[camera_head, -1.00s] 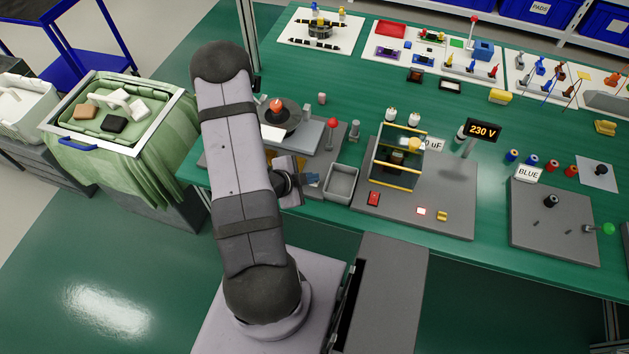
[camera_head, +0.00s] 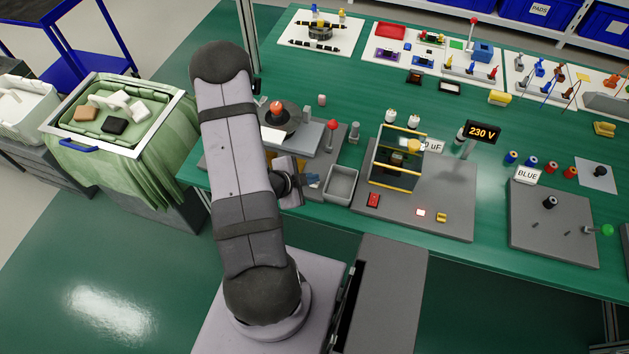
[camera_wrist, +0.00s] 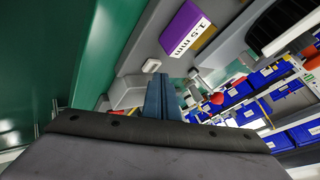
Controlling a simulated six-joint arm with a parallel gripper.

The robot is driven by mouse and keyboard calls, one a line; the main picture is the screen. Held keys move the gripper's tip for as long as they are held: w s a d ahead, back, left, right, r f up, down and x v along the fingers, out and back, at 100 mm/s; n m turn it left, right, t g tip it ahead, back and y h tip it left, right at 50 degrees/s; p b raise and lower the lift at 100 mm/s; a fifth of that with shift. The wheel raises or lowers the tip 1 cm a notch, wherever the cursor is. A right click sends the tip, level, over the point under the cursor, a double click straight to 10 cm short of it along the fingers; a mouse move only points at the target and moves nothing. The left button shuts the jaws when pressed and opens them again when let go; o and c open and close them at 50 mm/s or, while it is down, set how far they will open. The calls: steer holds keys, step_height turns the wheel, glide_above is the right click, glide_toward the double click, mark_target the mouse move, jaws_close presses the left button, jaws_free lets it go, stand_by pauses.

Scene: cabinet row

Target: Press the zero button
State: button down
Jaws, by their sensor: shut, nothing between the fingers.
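My gripper (camera_wrist: 158,84) shows in the wrist view as two blue-grey fingers side by side, shut and empty. Just past the fingertips, a small white rounded piece (camera_wrist: 151,66) sits on a grey surface, possibly a button. I cannot tell if the fingers touch it. I cannot read any zero mark. A purple block labelled "1.5 mm" (camera_wrist: 187,28) is up and right of the fingers. In the head view, my arm hides part of the bench station, and my gripper (camera_head: 311,181) is low beside it, with its fingertips hard to make out.
A grey open bin (camera_head: 341,185) stands right of my gripper. A red-knobbed lever (camera_head: 331,124) rises behind it. Farther right, a grey board (camera_head: 445,205) carries a yellow-edged frame (camera_head: 397,157), a red block (camera_head: 373,200) and a lit red-white square (camera_head: 421,212).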

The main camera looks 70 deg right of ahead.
mark_target(311, 186)
steer(key=shift+r, duration=0.35)
steer(key=shift+r, duration=0.15)
step_height(311, 186, up, 5)
steer(key=p, duration=0.4)
stand_by(0.9)
